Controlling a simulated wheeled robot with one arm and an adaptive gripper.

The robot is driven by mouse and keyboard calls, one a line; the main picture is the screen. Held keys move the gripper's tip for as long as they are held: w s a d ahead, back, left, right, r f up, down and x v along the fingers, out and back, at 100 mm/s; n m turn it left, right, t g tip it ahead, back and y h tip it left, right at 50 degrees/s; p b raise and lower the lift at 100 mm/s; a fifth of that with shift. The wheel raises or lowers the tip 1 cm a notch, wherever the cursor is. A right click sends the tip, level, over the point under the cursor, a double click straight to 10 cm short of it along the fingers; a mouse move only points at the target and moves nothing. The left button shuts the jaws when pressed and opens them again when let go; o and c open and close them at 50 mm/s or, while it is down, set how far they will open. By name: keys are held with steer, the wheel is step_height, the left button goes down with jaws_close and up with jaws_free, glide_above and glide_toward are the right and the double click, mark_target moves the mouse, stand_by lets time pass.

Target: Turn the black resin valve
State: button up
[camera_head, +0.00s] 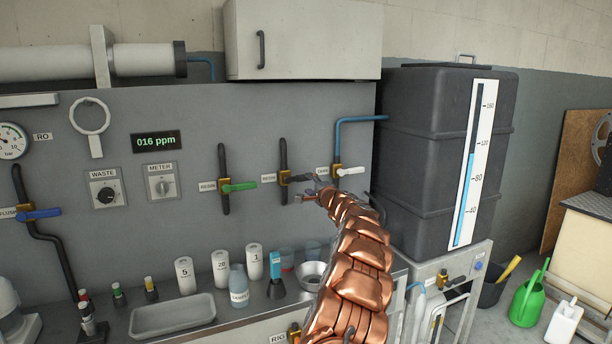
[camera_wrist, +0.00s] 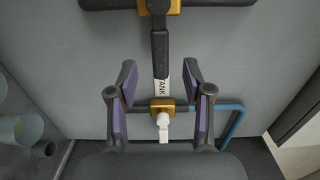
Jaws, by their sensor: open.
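The black resin valve has a brass body (camera_head: 284,178) on a vertical dark pipe and a black lever (camera_head: 302,177) pointing right on the grey panel. In the wrist view its black lever (camera_wrist: 160,45) runs down from the top edge, with its free end between my fingertips in the picture. My gripper (camera_wrist: 159,70) is open, its two purple-padded fingers on either side of the lever end, without visible contact. In the head view my gripper (camera_head: 314,194) is small and partly hidden by my copper arm, just below and right of the lever.
The white-levered tank valve (camera_head: 350,171) is close on the right; it also shows between my fingers' bases in the wrist view (camera_wrist: 163,122). A green-levered resin valve (camera_head: 240,187) is to the left. The black tank (camera_head: 425,150) stands right. Bottles and a tray (camera_head: 172,316) occupy the counter below.

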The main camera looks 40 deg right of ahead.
mark_target(306, 179)
steer(key=shift+s+d+p+x, duration=0.1)
steer(key=shift+d+p+x, duration=0.15)
steer(key=shift+p+x, duration=0.85)
steer(key=shift+s+d+p+x, duration=0.1)
steer(key=shift+d+p+x, duration=0.1)
steer(key=shift+p+x, duration=0.9)
steer(key=shift+d+p+x, duration=0.25)
steer(key=shift+p+x, duration=0.35)
steer(key=shift+x, duration=0.95)
jaws_close()
steer(key=shift+f, duration=0.1)
